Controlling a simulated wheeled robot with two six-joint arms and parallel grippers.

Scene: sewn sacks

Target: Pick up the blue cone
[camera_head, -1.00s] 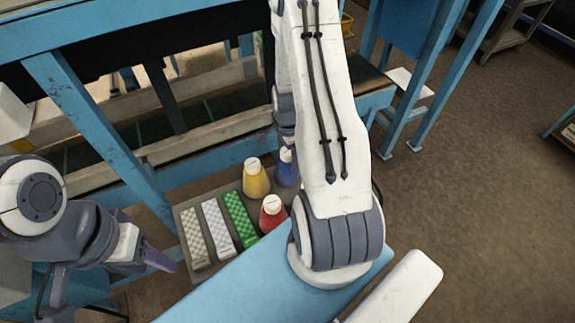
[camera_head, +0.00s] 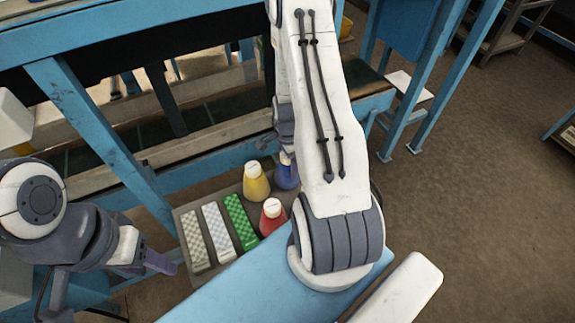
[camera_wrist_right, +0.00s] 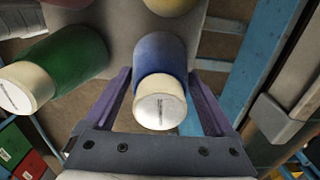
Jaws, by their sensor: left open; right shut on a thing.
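The blue cone (camera_head: 286,176) has a pale cap and stands on the grey tray (camera_head: 185,212), partly hidden by my right arm in the head view. In the right wrist view the blue cone (camera_wrist_right: 161,55) sits between the purple fingers of my right gripper (camera_wrist_right: 160,80), which is shut on it, its cream cap toward the camera. In the head view my right gripper is mostly hidden behind its own arm. My left gripper (camera_head: 158,263) is open and empty, at the left, apart from the tray.
A yellow cone (camera_head: 256,184) and a red cone (camera_head: 272,217) stand close by. A green cone (camera_wrist_right: 62,62) is beside the blue one in the wrist view. Several patterned blocks (camera_head: 217,228) lie on the tray's left. A blue frame (camera_head: 110,140) rises behind.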

